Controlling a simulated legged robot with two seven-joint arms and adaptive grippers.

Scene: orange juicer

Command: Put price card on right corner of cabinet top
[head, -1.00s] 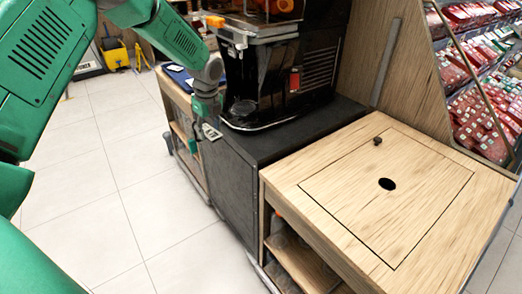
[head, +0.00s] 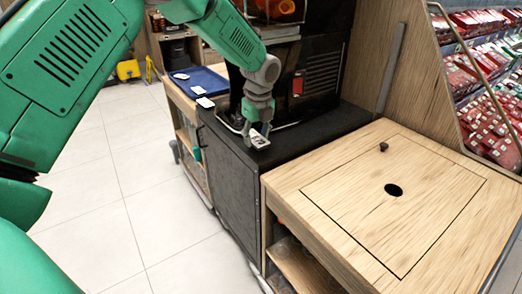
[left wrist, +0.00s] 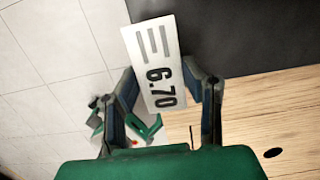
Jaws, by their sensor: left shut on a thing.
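The price card (head: 258,140) is a small white card. In the left wrist view the card (left wrist: 152,52) reads 6.70. My left gripper (head: 259,127) is shut on it, with a finger on each side of the card in the wrist view (left wrist: 163,78). In the head view, gripper and card are over the front edge of the black cabinet top (head: 335,127), towards its left part. I cannot tell their height above it. A lower wooden cabinet top (head: 290,190) with a round hole lies to the right. My right gripper is not in view.
A black juicer (head: 325,75) stands at the back of the black top, behind my gripper. The black top's right front part looks clear. A wooden counter at left carries a blue mat (head: 205,78) and small white cards (head: 205,102). Packed goods (head: 485,100) fill a shelf at far right.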

